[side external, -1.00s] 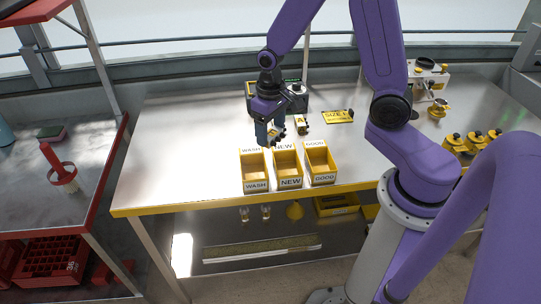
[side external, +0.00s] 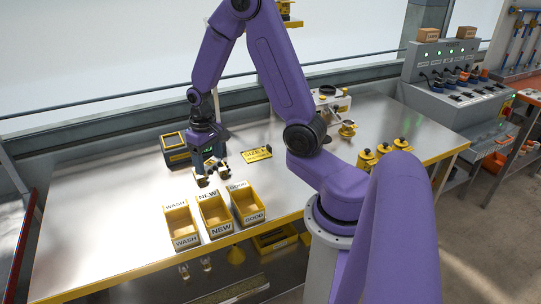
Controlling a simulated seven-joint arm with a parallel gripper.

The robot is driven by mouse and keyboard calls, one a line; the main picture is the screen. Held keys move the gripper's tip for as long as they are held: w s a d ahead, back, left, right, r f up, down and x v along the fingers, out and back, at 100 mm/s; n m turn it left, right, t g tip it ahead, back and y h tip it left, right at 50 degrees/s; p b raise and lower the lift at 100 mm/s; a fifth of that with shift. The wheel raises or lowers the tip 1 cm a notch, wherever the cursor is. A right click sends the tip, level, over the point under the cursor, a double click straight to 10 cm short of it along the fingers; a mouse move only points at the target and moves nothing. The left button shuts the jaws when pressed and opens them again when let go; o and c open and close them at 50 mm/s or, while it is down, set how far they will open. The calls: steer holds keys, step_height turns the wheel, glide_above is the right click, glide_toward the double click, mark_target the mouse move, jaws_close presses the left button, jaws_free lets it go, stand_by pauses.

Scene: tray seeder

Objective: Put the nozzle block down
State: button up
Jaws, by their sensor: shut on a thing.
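My gripper (side external: 207,172) points down just behind the yellow bins, behind the back end of the NEW bin (side external: 230,228). It is shut on a small pale and dark piece, the nozzle block (side external: 201,182), which shows low at the fingers and is partly hidden by them. I cannot tell whether the block touches the metal table (side external: 105,215). Another small pale and dark piece (side external: 223,168) is close to the right of the fingers.
The WASH bin (side external: 197,240) and GOOD bin (side external: 262,217) flank the NEW bin; all three look empty. A dark box with a yellow top (side external: 173,139) stands behind left. A yellow size sign (side external: 257,153) lies right. The table's left part is clear.

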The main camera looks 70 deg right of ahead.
steer(key=s+d+f+m, duration=0.1)
steer(key=s+d+m, duration=0.25)
steer(key=d, duration=0.85)
steer(key=m, duration=0.3)
glide_above(274, 161)
step_height(274, 161, down, 4)
steer(key=shift+a+f, duration=0.15)
steer(key=shift+f, duration=2.4)
steer(key=o, duration=1.1)
steer(key=shift+f, duration=0.1)
